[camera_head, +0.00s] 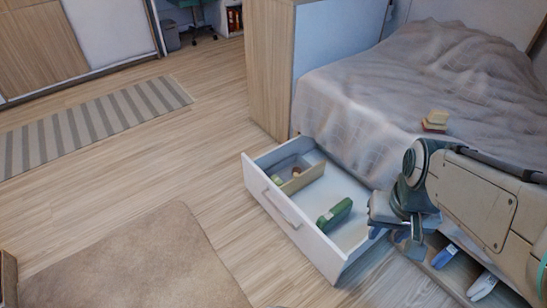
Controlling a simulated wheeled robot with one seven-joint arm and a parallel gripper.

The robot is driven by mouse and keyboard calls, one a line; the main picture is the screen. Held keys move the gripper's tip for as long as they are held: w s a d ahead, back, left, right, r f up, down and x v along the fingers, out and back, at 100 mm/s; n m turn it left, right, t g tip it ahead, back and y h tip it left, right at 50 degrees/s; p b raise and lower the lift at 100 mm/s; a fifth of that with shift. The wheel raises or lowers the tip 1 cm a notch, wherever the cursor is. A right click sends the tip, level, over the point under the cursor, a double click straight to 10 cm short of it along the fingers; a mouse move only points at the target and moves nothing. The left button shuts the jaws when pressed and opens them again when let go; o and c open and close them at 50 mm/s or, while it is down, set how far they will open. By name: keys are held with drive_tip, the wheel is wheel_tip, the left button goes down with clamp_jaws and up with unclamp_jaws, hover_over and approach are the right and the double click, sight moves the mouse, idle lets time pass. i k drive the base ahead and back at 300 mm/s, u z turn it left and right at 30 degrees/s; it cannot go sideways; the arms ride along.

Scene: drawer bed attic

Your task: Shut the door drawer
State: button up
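A white drawer (287,222) under the bed is pulled out over the wooden floor. Its front panel with a slim handle (281,208) faces the lower left. Inside it lie a green item (334,215) and a wooden divider (303,179) with small things behind it. My gripper (385,222) is just right of the drawer, near its right side. I cannot tell whether it touches the drawer, and its fingers are too small and dark to read.
The bed (420,85) with a grey blanket stands behind; a small stack of books (435,121) lies on it. A wooden panel (268,70) borders the drawer's left. A beige rug (150,265) and a striped rug (90,123) lie leftward, with bare floor before the drawer.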

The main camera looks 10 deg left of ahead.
sight(333, 252)
drive_tip(key=u, duration=2.2)
drive_tip(key=k, duration=0.85)
drive_tip(key=z, duration=1.05)
drive_tip(key=i, duration=1)
